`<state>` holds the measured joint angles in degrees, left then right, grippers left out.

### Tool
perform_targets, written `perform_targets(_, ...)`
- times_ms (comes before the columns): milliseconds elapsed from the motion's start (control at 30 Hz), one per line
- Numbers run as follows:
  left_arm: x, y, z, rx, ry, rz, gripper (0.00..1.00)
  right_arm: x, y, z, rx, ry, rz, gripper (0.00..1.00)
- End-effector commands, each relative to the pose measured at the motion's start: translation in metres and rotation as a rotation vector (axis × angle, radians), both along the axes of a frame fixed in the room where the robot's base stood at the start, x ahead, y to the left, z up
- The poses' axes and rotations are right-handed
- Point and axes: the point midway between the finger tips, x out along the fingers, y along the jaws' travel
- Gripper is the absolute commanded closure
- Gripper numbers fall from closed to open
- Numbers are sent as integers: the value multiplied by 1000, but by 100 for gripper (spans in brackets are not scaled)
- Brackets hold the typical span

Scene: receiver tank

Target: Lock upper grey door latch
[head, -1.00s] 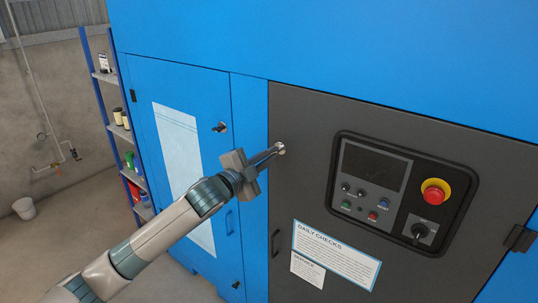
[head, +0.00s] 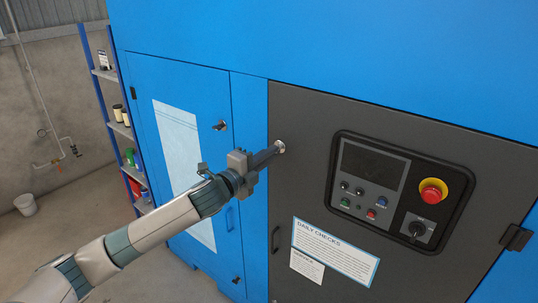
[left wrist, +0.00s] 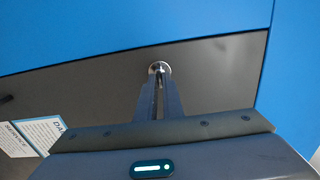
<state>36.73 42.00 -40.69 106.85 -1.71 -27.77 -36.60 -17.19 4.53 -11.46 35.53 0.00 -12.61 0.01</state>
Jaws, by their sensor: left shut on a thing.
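The upper latch (head: 280,147) of the grey door (head: 310,115) is a small round silver fitting near the door's upper left corner. It also shows in the left wrist view (left wrist: 154,69), at the fingertips. My left gripper (head: 271,154) reaches it from the lower left and is shut on the latch's small knob. In the left wrist view the two fingers (left wrist: 159,88) come close together on the knob. The fingers hide most of the knob, so I cannot read its exact angle. My right gripper is in neither view.
A control panel (head: 375,165) with a red emergency button (head: 432,191) lies right of the latch. A black handle (head: 276,240) sits lower on the grey door. The blue door (head: 150,85) at left has its own latch (head: 220,126). Shelves (head: 105,75) stand behind.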

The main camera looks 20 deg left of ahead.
Motion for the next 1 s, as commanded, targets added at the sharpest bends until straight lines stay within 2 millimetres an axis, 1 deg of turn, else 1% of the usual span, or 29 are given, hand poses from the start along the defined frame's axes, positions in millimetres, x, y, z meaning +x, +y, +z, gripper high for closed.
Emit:
perform_targets(200, 0, 0, -1, 1, 1, -1, 100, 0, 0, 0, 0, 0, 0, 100)
perform_targets(233, 0, 0, -1, 1, 1, -1, 86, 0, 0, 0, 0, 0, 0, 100)
perform_targets(267, 0, 0, -1, 1, 1, -1, 79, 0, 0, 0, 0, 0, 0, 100)
perform_targets(300, 0, 0, -1, 0, 1, -1, 74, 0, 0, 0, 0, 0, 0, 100)
perform_targets(567, 0, 0, -1, 0, 1, 0, 74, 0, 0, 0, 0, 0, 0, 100)
perform_targets(733, -4, 1, -1, -1, 0, -1, 74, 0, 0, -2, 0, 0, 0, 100)
perform_targets(867, -12, 5, -3, 0, 1, 1, 74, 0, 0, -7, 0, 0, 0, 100)
perform_targets(1000, -29, 11, -4, 0, 1, -1, 74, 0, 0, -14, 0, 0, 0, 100)
